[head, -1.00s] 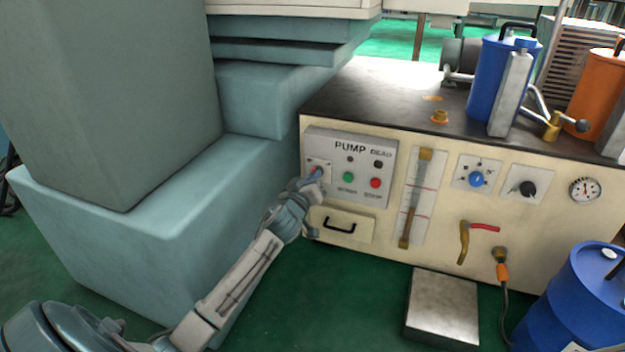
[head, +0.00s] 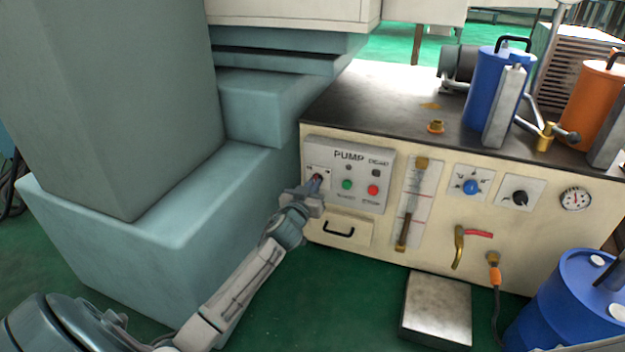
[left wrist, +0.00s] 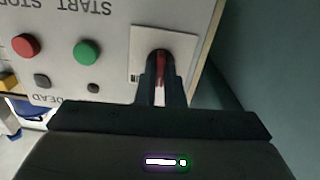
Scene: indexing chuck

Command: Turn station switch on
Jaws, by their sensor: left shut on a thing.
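The station switch is a red knob (left wrist: 160,66) on a white plate (left wrist: 176,42) at the left end of the grey PUMP panel (head: 349,158). My left gripper (head: 316,182) reaches up to it from below left. In the left wrist view my fingers (left wrist: 161,82) are closed around the red knob, and only a narrow strip of it shows between them. In the head view the gripper covers much of the switch, and its exact angle is hard to read. My right gripper is in neither view.
A green button (head: 347,184) and a red button (head: 373,189) sit just right of the switch. A drawer with a black handle (head: 339,231) lies below. The teal machine base (head: 150,215) stands close on the left.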

